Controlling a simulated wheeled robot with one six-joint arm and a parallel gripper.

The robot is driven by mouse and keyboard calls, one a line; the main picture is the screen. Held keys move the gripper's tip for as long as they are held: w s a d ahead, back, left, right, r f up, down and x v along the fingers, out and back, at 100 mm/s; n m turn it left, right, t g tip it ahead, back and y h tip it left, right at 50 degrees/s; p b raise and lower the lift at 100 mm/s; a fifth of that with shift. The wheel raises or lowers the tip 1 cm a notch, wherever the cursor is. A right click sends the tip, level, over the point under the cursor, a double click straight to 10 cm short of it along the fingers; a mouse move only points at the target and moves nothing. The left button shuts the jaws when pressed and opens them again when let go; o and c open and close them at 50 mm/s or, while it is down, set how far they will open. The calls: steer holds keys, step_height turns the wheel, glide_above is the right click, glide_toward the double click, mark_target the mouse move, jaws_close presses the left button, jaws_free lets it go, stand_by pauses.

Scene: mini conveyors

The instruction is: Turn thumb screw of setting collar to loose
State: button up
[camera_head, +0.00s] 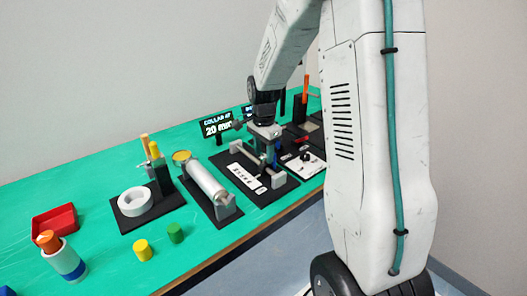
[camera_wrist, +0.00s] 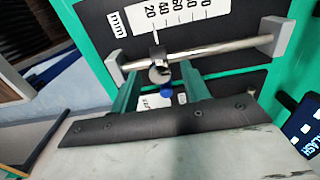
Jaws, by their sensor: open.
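The setting collar (camera_wrist: 157,53) is a dark ring on a pale metal rod (camera_wrist: 225,45), seen in the wrist view near the scale's 20 mark. A round grey knob, seemingly its thumb screw (camera_wrist: 160,74), faces the camera. A small blue part (camera_wrist: 166,92) shows just below it; I cannot tell whether it belongs to the screw. My gripper (camera_wrist: 160,70) is open, with one green finger on each side of the knob and gaps visible. In the head view my gripper (camera_head: 268,150) is over the rod fixture and largely hides the collar.
A white mm scale (camera_wrist: 185,12) lies behind the rod, and end blocks (camera_wrist: 276,38) hold it. A sign (camera_head: 216,126) reads "COLLAR AT 20 mm". A roller (camera_head: 207,183) stands to the left, and a panel with a black knob (camera_head: 304,160) to the right.

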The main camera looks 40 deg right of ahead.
steer(key=c, duration=1)
steer(key=n, duration=0.5)
steer(key=shift+n, duration=0.4)
steer(key=n, duration=1)
steer(key=shift+n, duration=0.4)
steer(key=n, duration=0.4)
steer(key=shift+n, duration=0.4)
